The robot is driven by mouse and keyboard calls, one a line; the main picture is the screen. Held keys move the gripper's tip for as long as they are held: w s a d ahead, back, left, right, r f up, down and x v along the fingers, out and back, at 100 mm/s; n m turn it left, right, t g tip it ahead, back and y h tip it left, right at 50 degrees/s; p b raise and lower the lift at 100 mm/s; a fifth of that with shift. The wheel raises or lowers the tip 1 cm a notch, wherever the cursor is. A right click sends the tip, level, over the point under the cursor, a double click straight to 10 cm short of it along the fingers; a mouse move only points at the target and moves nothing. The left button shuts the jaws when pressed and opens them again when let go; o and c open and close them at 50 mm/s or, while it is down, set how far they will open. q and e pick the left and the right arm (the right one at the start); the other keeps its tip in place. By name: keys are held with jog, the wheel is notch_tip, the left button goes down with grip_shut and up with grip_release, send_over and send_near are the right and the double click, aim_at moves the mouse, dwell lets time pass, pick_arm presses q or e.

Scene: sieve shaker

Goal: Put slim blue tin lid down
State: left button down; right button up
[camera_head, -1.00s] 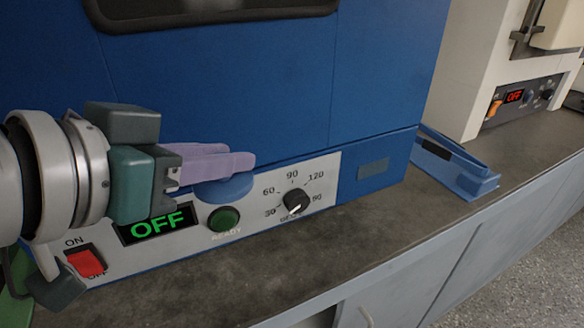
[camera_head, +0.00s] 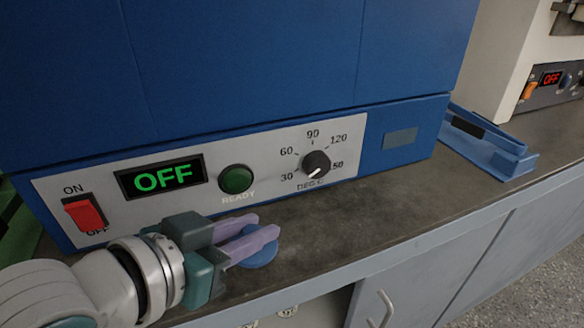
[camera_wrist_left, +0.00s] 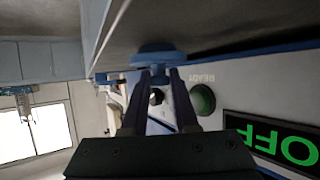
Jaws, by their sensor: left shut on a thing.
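The slim blue tin lid (camera_head: 262,256) is a small round blue disc at the tips of my left gripper (camera_head: 262,226). My left gripper's pale purple fingers are shut on it. The lid is low over the dark counter (camera_head: 400,205), in front of the blue oven's control panel. In the left wrist view the lid (camera_wrist_left: 155,50) is between the fingertips (camera_wrist_left: 157,72), right by the counter surface. I cannot tell whether it touches the counter. The fingers hide part of the lid. My right gripper is not in view.
The blue oven (camera_head: 290,60) stands behind, its display (camera_head: 160,177) reading OFF, with a red switch (camera_head: 85,213), green button (camera_head: 236,179) and dial (camera_head: 316,162). A blue tray-like object (camera_head: 490,145) lies at the right. The counter between is clear; its front edge is close.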

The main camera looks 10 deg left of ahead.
pick_arm(q)
jog(key=shift+f, duration=0.1)
jog(key=c, duration=0.7)
grip_release()
jog(key=shift+r, duration=0.3)
jog(key=s+a+r+n+g+y+p, duration=0.1)
jog(key=s+a+g, duration=0.1)
jog(key=s, duration=0.4)
jog(key=s+a+r+g+y+p, duration=0.1)
jog(key=s+a+g+y, duration=0.1)
jog(key=s, duration=0.5)
jog(key=s+a+r+n+g+y+p, duration=0.1)
jog(key=s+a+g, duration=0.2)
jog(key=s, duration=0.4)
jog(key=shift+s+a+r+n+g+y, duration=0.1)
jog(key=shift+r+n+g+y, duration=0.2)
jog(key=shift+g, duration=0.3)
